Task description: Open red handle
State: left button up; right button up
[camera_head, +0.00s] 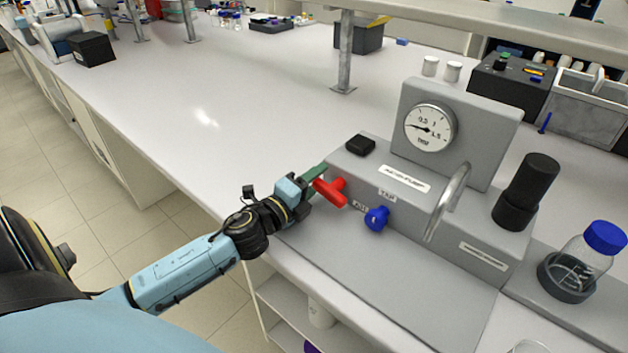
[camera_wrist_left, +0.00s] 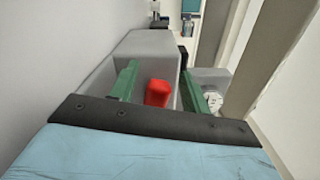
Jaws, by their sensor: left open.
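The red handle (camera_head: 330,191) sticks out from the front left of the grey membrane rig (camera_head: 350,165). My left gripper (camera_head: 316,178) is at the handle, its green fingers close to it. In the left wrist view, the red handle (camera_wrist_left: 158,93) lies between the two parted green fingers of my left gripper (camera_wrist_left: 160,88). The gripper is open. I cannot tell whether a finger touches the handle. My right gripper is in neither view.
A blue knob (camera_head: 376,218) is right of the red handle. A curved metal pipe (camera_head: 447,203), a pressure gauge (camera_head: 430,128) and a black cylinder (camera_head: 526,190) are on the rig. A blue-capped bottle (camera_head: 585,262) stands at right. The bench (camera_head: 215,110) is clear at left.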

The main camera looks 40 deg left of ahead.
pick_arm(q)
jog(key=s, duration=0.8)
jog(key=s+a+b, duration=0.1)
jog(key=s, duration=0.4)
jog(key=shift+s, duration=0.2)
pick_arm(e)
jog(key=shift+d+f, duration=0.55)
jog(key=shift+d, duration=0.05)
